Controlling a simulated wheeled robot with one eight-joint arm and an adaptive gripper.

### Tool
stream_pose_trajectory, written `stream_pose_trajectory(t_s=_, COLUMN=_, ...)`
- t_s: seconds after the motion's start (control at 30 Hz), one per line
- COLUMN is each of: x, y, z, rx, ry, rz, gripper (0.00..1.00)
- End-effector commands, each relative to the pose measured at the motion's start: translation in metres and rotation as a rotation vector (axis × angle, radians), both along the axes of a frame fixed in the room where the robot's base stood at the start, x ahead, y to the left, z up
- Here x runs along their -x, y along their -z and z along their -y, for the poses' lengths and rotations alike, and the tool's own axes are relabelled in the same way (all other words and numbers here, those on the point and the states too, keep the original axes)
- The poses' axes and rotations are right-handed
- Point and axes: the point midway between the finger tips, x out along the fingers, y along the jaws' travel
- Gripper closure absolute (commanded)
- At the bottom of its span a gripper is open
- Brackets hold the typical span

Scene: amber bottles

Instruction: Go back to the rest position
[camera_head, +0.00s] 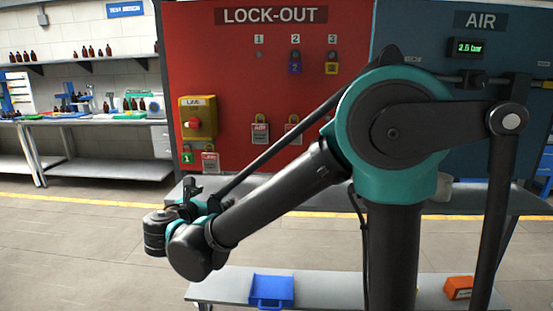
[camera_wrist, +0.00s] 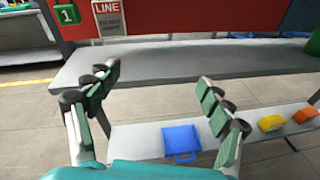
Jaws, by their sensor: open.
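My gripper (camera_wrist: 160,85) is open and empty in the wrist view, its two green-padded fingers spread wide apart. Beyond them lies a grey bench top (camera_wrist: 190,58), and below it a lower shelf (camera_wrist: 255,122) carries a blue bin (camera_wrist: 181,140). In the head view my arm reaches down and to the left, with its wrist in front of the red lock-out panel's bench. My gripper is mostly hidden there behind the wrist; only small dark parts show. Nothing is seen in its grasp.
The red lock-out panel (camera_head: 225,90) holds padlocks and a yellow switch box (camera_head: 198,118). A blue air panel (camera_head: 470,70) stands to its right. An orange bin (camera_head: 458,287) is on the lower shelf. A workbench (camera_head: 95,121) with bottles stands at the left; open floor (camera_head: 70,250) lies before it.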

Motion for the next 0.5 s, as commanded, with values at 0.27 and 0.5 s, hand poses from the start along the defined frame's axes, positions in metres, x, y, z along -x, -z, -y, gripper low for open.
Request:
stream_pose_trajectory(t_s=0.27, x=-0.029, y=0.048, z=0.109, rx=-0.307, ry=0.225, rz=-0.127, gripper=0.2)
stream_pose_trajectory(t_s=0.5, x=-0.02, y=0.108, z=0.226, rx=-0.732, ry=0.554, rz=-0.216, gripper=0.2)
